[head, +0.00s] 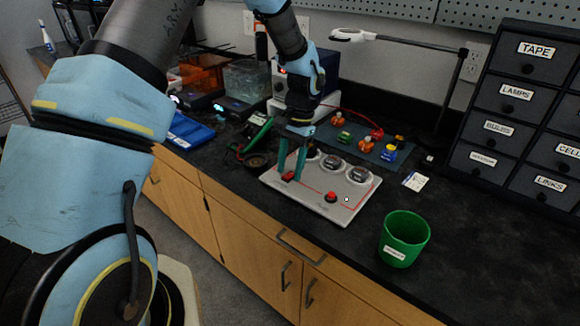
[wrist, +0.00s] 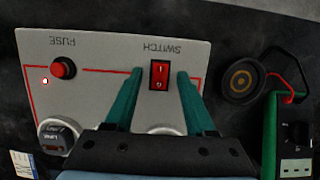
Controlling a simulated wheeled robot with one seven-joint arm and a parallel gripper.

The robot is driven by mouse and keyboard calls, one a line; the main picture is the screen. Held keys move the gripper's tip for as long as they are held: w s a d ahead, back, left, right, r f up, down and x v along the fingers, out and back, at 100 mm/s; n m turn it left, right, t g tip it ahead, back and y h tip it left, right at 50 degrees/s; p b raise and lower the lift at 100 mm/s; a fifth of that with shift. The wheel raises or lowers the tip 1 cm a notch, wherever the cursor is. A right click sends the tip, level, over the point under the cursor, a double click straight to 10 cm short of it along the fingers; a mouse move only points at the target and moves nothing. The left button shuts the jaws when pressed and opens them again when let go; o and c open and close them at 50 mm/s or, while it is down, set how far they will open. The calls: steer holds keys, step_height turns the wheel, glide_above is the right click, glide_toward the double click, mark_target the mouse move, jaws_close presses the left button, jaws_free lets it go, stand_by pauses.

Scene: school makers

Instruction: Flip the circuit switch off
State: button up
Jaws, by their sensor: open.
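The circuit board (head: 328,211) is a light grey panel lying on the dark counter. Its red rocker switch (head: 288,176) is at the panel's left end. In the wrist view the switch (wrist: 160,75) sits under an upside-down "SWITCH" label. My gripper (head: 289,178) is open, with its two green fingers reaching down on either side of the switch. In the wrist view my gripper (wrist: 160,72) has one finger to each side of the switch, with visible gaps. I cannot tell whether the fingertips touch the panel.
A green cup (head: 404,238) stands to the right. A multimeter (wrist: 291,135) and a round black part (wrist: 241,81) lie beside the panel. Labelled drawers (head: 525,110) stand at the back right.

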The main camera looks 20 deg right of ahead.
steer(key=b+v, duration=0.2)
steer(key=v, duration=0.8)
steer(key=shift+r, duration=0.4)
steer(key=shift+d, duration=0.1)
